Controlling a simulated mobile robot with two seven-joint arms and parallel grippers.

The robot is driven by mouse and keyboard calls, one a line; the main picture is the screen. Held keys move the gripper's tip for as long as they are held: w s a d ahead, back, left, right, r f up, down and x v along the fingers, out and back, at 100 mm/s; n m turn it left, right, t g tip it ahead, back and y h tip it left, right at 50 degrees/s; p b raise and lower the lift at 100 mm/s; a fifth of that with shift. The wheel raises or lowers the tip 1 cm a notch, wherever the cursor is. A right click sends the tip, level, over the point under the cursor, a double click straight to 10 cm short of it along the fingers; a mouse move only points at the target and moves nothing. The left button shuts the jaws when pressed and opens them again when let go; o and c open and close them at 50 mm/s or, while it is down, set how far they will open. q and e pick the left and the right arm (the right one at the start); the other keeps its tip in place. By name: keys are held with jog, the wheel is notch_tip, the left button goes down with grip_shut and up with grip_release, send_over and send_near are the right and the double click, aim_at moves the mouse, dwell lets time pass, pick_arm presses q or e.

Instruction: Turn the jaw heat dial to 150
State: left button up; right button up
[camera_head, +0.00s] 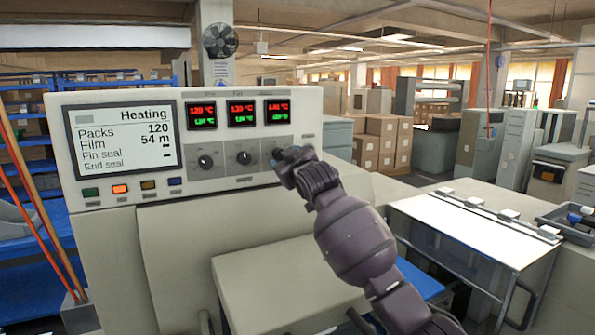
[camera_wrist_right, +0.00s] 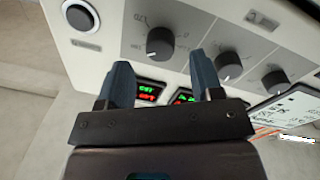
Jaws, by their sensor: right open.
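The machine's control panel (camera_head: 310,108) carries a row of three black dials: a left dial (camera_head: 205,162), a middle dial (camera_head: 243,158) and a right dial. In the head view my right gripper (camera_head: 283,157) covers most of the right dial. In the right wrist view this dial (camera_wrist_right: 160,43) shows with a printed scale around it. My right gripper (camera_wrist_right: 160,62) is open, its two blue-grey fingers to either side of the dial in the picture. I cannot tell whether they touch it. The dial labels and setting are too small to read. My left gripper is not in view.
Three red-and-green temperature displays (camera_head: 242,113) sit above the dials. A screen (camera_head: 122,139) reads "Heating". Coloured buttons (camera_head: 120,189) line the panel's lower left. A round black button (camera_wrist_right: 80,16) lies beside the right dial in the wrist view.

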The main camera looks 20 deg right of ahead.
pick_arm(q)
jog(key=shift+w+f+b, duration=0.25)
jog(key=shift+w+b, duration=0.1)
jog(key=shift+b, duration=0.3)
pick_arm(e)
jog(key=s+d, duration=0.1)
jog(key=s, duration=0.6)
jog(key=shift+s+f, duration=0.15)
jog(key=shift+s, duration=0.1)
